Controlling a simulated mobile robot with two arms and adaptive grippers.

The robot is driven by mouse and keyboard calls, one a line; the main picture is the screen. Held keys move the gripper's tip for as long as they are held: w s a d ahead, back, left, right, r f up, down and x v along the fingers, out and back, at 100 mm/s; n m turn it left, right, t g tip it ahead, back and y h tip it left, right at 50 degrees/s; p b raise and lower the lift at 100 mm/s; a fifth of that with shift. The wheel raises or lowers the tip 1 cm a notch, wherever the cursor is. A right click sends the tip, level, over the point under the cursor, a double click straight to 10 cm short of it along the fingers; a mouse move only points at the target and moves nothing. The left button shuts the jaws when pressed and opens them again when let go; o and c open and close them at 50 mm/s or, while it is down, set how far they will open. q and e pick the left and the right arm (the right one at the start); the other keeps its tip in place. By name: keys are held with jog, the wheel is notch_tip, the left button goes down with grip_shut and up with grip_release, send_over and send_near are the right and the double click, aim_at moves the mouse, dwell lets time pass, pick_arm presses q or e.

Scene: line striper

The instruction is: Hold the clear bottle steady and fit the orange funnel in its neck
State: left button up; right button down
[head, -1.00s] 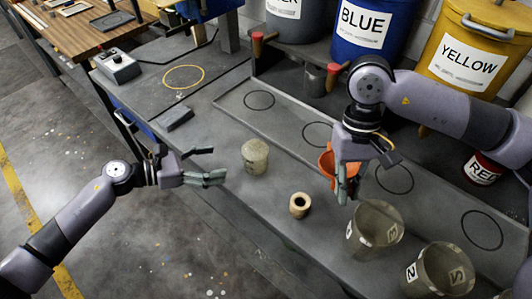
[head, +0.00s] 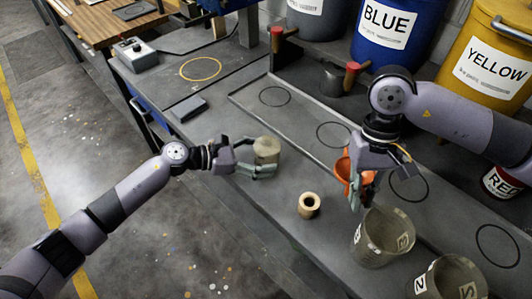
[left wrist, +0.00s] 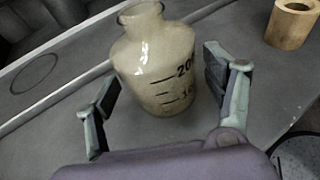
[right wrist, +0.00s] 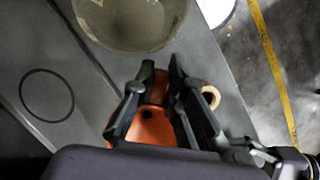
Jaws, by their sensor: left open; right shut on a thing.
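The clear bottle (head: 266,150) stands upright on the grey bench in the head view. It is marked with dark graduation lines, and its neck shows at the top of the left wrist view (left wrist: 158,70). My left gripper (head: 256,158) is open, with its fingers on either side of the bottle; in the left wrist view gaps show between fingers and glass. The orange funnel (head: 343,170) is held in my right gripper (head: 362,192), which is shut on it above the bench, right of the bottle. In the right wrist view the funnel (right wrist: 150,125) is partly hidden by the fingers.
A tan ring-shaped piece (head: 309,205) stands between the bottle and two numbered cups, one here (head: 380,238) and one here (head: 445,280). Labelled blue (head: 385,40) and yellow (head: 490,55) drums stand behind. A raised tray edge runs along the bench.

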pick_arm(q)
jog(key=shift+d+f, duration=0.1)
jog(key=shift+d, duration=0.15)
pick_arm(e)
jog(key=shift+f, duration=0.1)
pick_arm(q)
jog(key=c, duration=0.8)
jog(key=shift+w, duration=0.1)
pick_arm(e)
jog(key=w+a+r+t, duration=0.1)
jog(key=w+a+r, duration=0.2)
jog(key=a, duration=0.6)
jog(key=w+a+r, duration=0.3)
jog(key=w+a, duration=0.5)
jog(key=a, duration=0.1)
jog(key=shift+w+a+r+n+t, duration=0.15)
jog(key=shift+a+n+t, duration=0.15)
jog(key=shift+a+t, duration=0.1)
